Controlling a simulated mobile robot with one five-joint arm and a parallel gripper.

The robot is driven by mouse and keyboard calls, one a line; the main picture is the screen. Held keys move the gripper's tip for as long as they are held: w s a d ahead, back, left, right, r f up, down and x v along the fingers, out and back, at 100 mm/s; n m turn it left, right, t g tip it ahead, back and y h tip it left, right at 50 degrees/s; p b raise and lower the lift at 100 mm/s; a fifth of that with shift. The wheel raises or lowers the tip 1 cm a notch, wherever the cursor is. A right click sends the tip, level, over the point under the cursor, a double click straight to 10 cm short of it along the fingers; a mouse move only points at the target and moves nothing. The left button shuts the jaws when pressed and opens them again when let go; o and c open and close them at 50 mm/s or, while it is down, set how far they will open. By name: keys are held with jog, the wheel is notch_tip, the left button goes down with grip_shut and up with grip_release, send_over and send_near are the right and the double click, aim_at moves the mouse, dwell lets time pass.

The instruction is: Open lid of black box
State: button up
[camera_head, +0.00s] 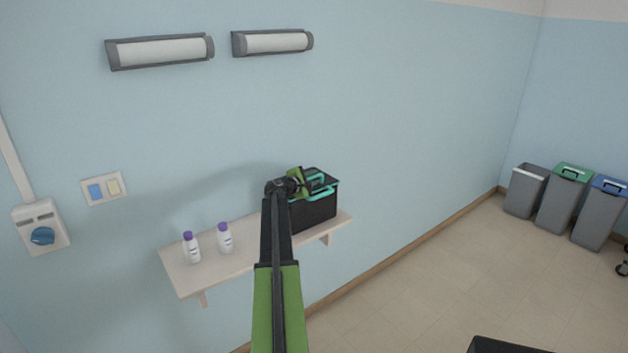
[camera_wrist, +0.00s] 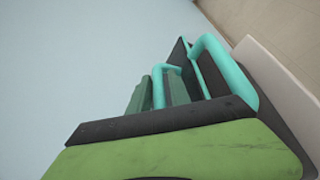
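The black box (camera_head: 318,213) stands at the right part of a wall shelf. Its top has teal parts, including a teal handle (camera_head: 322,191), and the lid looks down on the box. The teal handle also shows in the wrist view (camera_wrist: 232,75), beside my gripper's green body. My gripper (camera_head: 303,184) is at the top of the box, close to the handle, and hides the box's left part. Whether it touches the handle, and how far its fingers are apart, I cannot tell.
Two white bottles with purple caps (camera_head: 191,247) (camera_head: 225,238) stand on the left of the shelf (camera_head: 188,278). The wall (camera_head: 420,120) is close behind the box. Several grey bins (camera_head: 568,205) stand at the far right. The floor (camera_head: 440,270) between is mostly clear.

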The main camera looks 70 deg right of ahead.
grip_shut()
dwell(1.4)
